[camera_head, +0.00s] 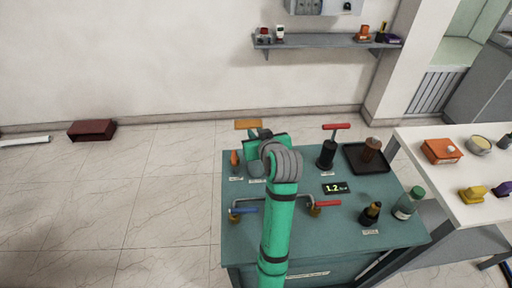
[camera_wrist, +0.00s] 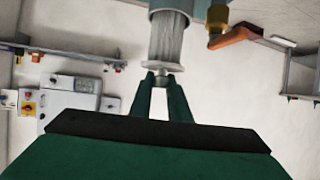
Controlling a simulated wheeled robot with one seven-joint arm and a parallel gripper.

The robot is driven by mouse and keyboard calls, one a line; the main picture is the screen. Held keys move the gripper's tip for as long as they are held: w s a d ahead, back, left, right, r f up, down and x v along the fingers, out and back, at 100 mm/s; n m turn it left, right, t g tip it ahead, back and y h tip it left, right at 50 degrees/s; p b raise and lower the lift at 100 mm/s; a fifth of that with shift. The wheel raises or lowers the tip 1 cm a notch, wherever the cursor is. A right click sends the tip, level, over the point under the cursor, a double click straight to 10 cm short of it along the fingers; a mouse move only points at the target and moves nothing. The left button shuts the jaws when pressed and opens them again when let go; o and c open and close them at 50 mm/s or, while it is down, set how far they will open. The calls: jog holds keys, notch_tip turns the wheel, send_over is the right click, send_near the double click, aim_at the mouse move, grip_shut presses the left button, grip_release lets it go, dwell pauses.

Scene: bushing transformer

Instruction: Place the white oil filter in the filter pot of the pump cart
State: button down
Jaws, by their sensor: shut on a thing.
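My gripper (camera_wrist: 160,78) has green fingers closed on the small metal knob (camera_wrist: 161,82) of the white oil filter (camera_wrist: 169,45). The filter is a pale pleated cylinder with a flat cap beside the knob. Its far end meets a blue-grey part at the top of the wrist view; I cannot tell whether it is inside the filter pot. In the head view my gripper (camera_head: 265,140) is above the back left of the teal pump cart (camera_head: 282,222), and my arm hides the filter. A grey round part (camera_head: 256,168), possibly the filter pot, shows partly behind my arm.
An orange lever (camera_wrist: 242,36) is close beside the filter. The cart also carries a red-handled black pump (camera_head: 327,152), a black tray (camera_head: 360,160), blue (camera_head: 244,210) and red (camera_head: 326,203) valve levers, and bottles at front right. A white table (camera_head: 460,165) stands right.

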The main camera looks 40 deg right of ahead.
notch_tip(320, 180, down, 5)
jog(key=shift+f, duration=0.4)
jog(key=shift+f, duration=0.15)
jog(key=c, duration=1.7)
grip_release()
jog(key=shift+o, duration=0.2)
jog(key=v, duration=1.2)
